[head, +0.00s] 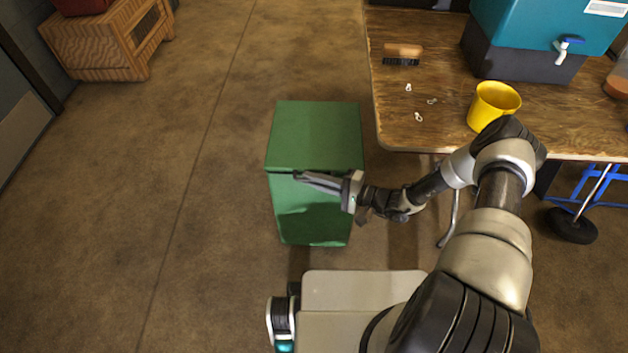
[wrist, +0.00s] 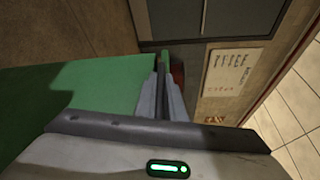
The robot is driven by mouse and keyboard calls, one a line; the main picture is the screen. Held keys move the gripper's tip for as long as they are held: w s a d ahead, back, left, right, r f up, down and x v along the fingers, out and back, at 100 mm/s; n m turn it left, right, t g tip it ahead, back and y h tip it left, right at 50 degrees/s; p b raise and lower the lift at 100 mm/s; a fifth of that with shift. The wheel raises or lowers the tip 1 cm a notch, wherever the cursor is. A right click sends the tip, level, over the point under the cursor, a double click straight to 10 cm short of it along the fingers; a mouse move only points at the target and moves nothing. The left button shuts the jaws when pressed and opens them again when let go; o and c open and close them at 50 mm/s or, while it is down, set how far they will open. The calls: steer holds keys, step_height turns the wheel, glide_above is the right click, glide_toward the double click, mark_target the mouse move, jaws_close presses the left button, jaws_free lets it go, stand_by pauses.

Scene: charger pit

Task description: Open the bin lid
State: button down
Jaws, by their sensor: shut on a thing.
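A green bin (head: 312,222) stands on the floor to the left of the wooden table. Its flat green lid (head: 316,135) lies down on top and looks closed. My gripper (head: 300,177) reaches in from the right at the near edge of the lid. In the wrist view, green surface (wrist: 80,88) fills the left side, and my fingers (wrist: 165,88) are close together beside it. They are shut on the lid's edge, with a narrow green strip showing between or just beyond the fingertips. The exact grip is partly hidden by the fingers.
The wooden table (head: 440,135) stands close to the right of the bin, with a yellow cup (head: 494,104), a brush (head: 403,54), several small clips and a teal water dispenser (head: 545,30). A wooden crate (head: 108,42) is at the back left. The floor left of the bin is clear.

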step_height(320, 180, up, 8)
steer(key=w+m+p, duration=0.1)
steer(key=p, duration=0.2)
steer(key=shift+w+p, duration=0.25)
steer(key=shift+p, duration=0.15)
steer(key=shift+r, duration=0.1)
steer(key=c, duration=1.8)
jaws_free()
steer(key=shift+c, duration=0.2)
steer(key=shift+d, duration=0.15)
steer(key=p+v, duration=0.1)
steer(key=v, duration=1.6)
steer(key=shift+r, duration=0.3)
steer(key=shift+d, duration=0.1)
